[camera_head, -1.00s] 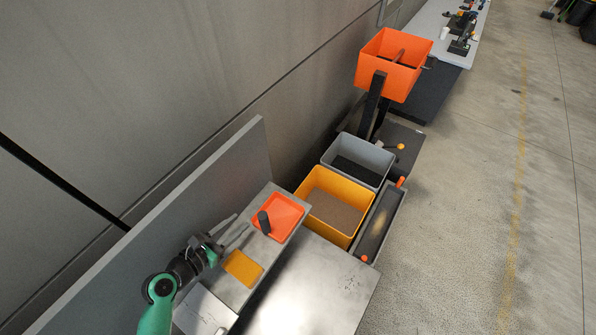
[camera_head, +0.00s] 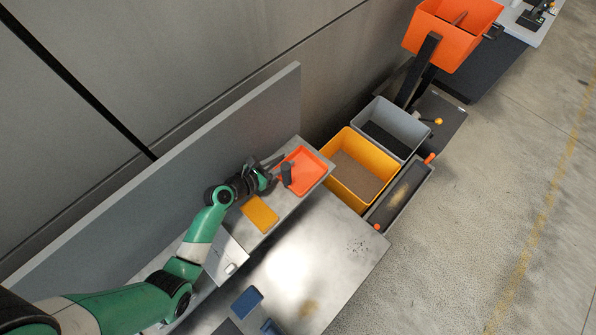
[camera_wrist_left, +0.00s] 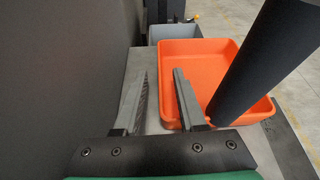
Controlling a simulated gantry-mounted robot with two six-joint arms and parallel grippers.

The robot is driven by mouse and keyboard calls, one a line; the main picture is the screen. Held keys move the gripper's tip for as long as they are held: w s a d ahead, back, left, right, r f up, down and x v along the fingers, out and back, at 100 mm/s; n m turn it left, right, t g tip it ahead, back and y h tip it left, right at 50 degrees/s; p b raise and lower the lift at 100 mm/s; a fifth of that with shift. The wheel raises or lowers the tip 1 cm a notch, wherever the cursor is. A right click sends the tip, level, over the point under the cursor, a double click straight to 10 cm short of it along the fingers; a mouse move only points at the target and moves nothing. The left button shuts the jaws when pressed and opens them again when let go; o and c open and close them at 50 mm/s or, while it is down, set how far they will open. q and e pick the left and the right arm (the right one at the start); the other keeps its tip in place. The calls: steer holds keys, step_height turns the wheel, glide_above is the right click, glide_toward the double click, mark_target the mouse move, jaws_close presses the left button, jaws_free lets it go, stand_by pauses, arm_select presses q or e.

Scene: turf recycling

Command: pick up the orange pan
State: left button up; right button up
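The orange pan (camera_head: 313,168) is a shallow tray with a thick dark upright handle (camera_head: 287,174). It rests on the far end of the grey shelf. My left gripper (camera_head: 275,164) is beside the handle at the pan's near left side. In the left wrist view, the left gripper (camera_wrist_left: 163,74) is open, with nothing between its fingers. There the orange pan (camera_wrist_left: 205,62) lies ahead and to the right, and its dark handle (camera_wrist_left: 262,62) stands right of both fingers. The right finger overlaps the pan's left edge in the picture; contact cannot be told. My right gripper is out of view.
A tall grey panel (camera_head: 200,165) runs along the shelf's left side. A flat yellow block (camera_head: 260,214) lies on the shelf. A yellow bin (camera_head: 333,190) and a grey bin (camera_head: 383,105) stand beyond. The metal table (camera_head: 320,255) has clear room; a blue item (camera_head: 247,303) is near the front.

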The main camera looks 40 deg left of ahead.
arm_select(q)
steer(key=shift+x, duration=0.9)
steer(key=shift+s, duration=0.1)
jaws_close()
stand_by(0.6)
